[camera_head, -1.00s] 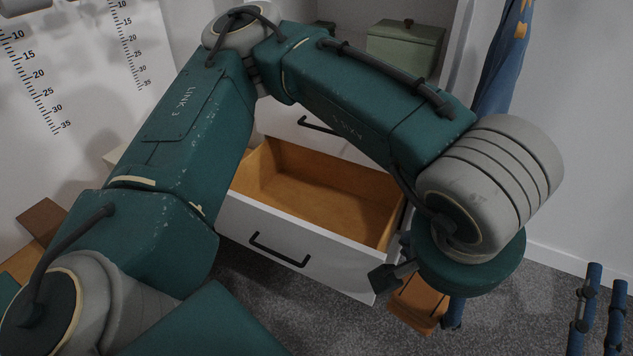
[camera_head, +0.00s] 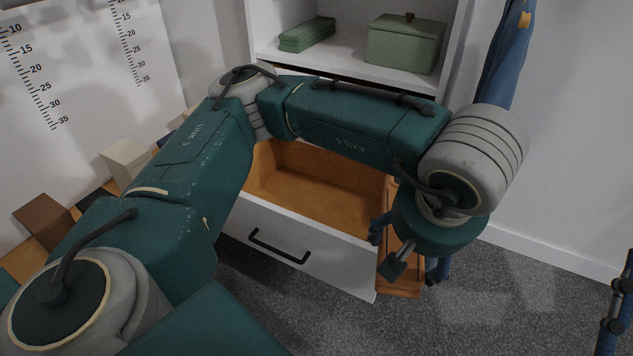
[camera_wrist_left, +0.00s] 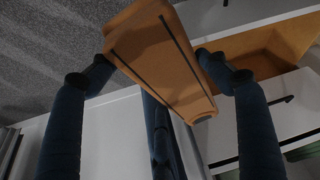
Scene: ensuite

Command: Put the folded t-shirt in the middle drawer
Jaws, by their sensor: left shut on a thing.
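The folded t-shirt, an orange-brown flat bundle (camera_head: 402,285), is beside the right side of the open drawer. In the left wrist view the bundle (camera_wrist_left: 160,60) sits tilted between both fingers. My left gripper (camera_head: 405,252) is shut on it, and my wrist hides part of it. The open drawer (camera_head: 280,243) has a white front, a dark handle and an empty-looking brown inside. My left forearm covers its back and the drawer front above. My right gripper (camera_head: 614,310) shows only partly at the right edge; its opening cannot be told.
Blue clothing (camera_head: 505,60) hangs at the right. Wooden blocks (camera_head: 45,222) lie at the left. Grey carpet (camera_head: 500,300) is clear at the lower right.

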